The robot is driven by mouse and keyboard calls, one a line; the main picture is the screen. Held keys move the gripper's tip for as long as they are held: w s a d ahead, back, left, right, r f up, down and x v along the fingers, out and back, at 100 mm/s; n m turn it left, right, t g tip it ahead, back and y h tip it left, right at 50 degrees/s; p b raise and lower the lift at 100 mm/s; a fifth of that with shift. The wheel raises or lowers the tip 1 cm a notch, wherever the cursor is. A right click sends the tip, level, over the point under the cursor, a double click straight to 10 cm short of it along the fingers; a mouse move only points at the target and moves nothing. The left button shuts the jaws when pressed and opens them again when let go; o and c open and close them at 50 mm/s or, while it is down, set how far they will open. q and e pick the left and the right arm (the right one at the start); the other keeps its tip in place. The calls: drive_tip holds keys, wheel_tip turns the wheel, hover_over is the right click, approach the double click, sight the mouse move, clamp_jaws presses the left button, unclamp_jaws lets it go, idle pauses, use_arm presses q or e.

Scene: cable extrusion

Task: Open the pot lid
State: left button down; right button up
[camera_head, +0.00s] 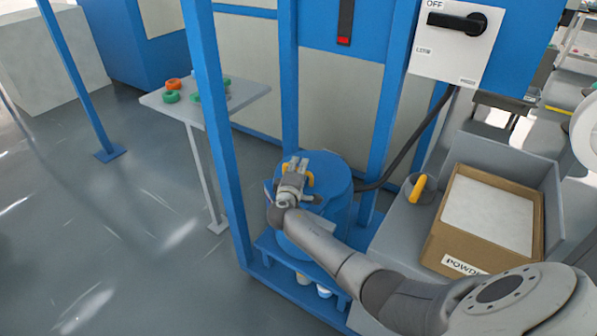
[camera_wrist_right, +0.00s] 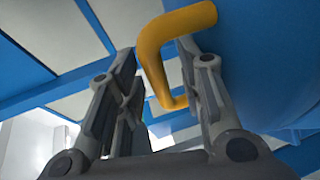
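The blue pot (camera_head: 340,215) stands inside the blue frame, and its round blue lid (camera_head: 334,172) appears seated on top. A yellow handle (camera_head: 310,179) on the lid is partly hidden by my right gripper (camera_head: 297,165). In the right wrist view, the bent yellow handle (camera_wrist_right: 152,50) reaches between the two spread fingers of my right gripper (camera_wrist_right: 158,58). The fingers stand apart; the right finger is close to the handle, and I cannot tell whether it touches. The lid's blue surface (camera_wrist_right: 275,50) fills the right side there. My left gripper is not in view.
Blue posts (camera_head: 215,130) stand close around the pot. A small table (camera_head: 245,92) with green and orange rings is at the left. A cardboard box (camera_head: 438,235) of white powder and a yellow-handled scoop (camera_head: 417,189) are at the right. The left floor is open.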

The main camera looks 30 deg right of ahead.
drive_tip(key=shift+w+d, duration=0.1)
drive_tip(key=shift+c, duration=0.3)
clamp_jaws()
drive_tip(key=shift+r, duration=0.1)
